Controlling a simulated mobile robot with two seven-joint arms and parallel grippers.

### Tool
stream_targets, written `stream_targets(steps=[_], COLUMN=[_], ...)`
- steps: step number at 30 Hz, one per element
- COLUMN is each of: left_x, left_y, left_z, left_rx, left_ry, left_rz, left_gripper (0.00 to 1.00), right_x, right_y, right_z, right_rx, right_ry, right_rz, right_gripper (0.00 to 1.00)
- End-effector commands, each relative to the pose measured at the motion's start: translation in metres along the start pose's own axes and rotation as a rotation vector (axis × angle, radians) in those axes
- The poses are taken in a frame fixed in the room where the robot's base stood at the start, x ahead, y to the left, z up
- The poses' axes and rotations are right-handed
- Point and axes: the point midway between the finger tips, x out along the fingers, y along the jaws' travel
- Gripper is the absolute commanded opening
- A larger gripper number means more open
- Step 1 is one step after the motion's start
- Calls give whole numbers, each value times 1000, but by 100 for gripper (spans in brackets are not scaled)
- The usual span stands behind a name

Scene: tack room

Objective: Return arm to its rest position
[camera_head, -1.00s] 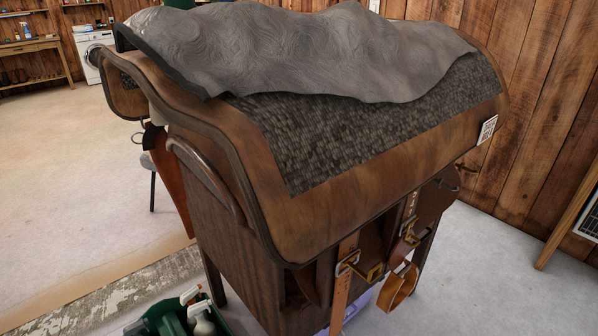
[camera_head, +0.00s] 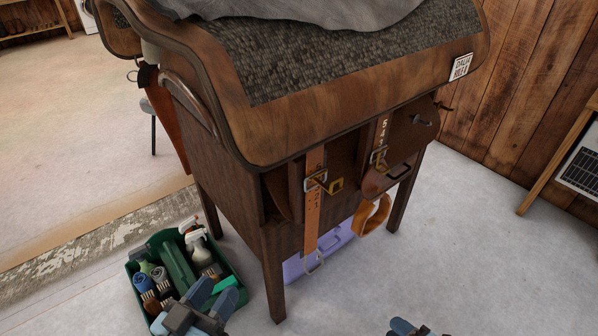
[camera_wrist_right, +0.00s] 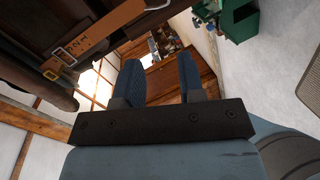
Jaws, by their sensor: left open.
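My left gripper (camera_head: 214,294) is at the bottom of the head view, in front of or above the lower right corner of the green caddy (camera_head: 235,268). Its fingers are apart, and I see nothing held between them. My right gripper (camera_head: 408,328) barely shows at the bottom edge of the head view. In the right wrist view its two dark blue fingers (camera_wrist_right: 159,75) stand apart with nothing between them.
A saddle stand (camera_head: 240,215) fills the middle, with leather straps (camera_head: 312,205) hanging from its front side. The caddy holds spray bottles (camera_head: 195,240) and brushes. A purple case (camera_head: 335,238) lies under the stand. Pale floor (camera_head: 470,230) is clear at right.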

Motion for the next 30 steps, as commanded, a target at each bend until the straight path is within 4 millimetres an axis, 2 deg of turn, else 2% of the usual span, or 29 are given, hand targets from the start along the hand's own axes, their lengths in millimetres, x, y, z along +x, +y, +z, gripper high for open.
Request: stream_targets(steps=[1, 8, 20, 30], left_x=[0, 0, 0, 0], left_y=[0, 0, 0, 0], left_z=[0, 0, 0, 0], left_rx=[0, 0, 0, 0], left_ry=[0, 0, 0, 0], left_rz=[0, 0, 0, 0], left_gripper=[43, 43, 43, 43], right_x=[-2, -17, -64, -44], right_y=[14, 76, 180, 202], right_z=[-11, -56, -129, -150], right_rx=[82, 489, 1148, 1321], right_ry=[-1, -5, 27, 60], right_rz=[10, 40, 58, 186], right_gripper=[36, 36, 36, 36])
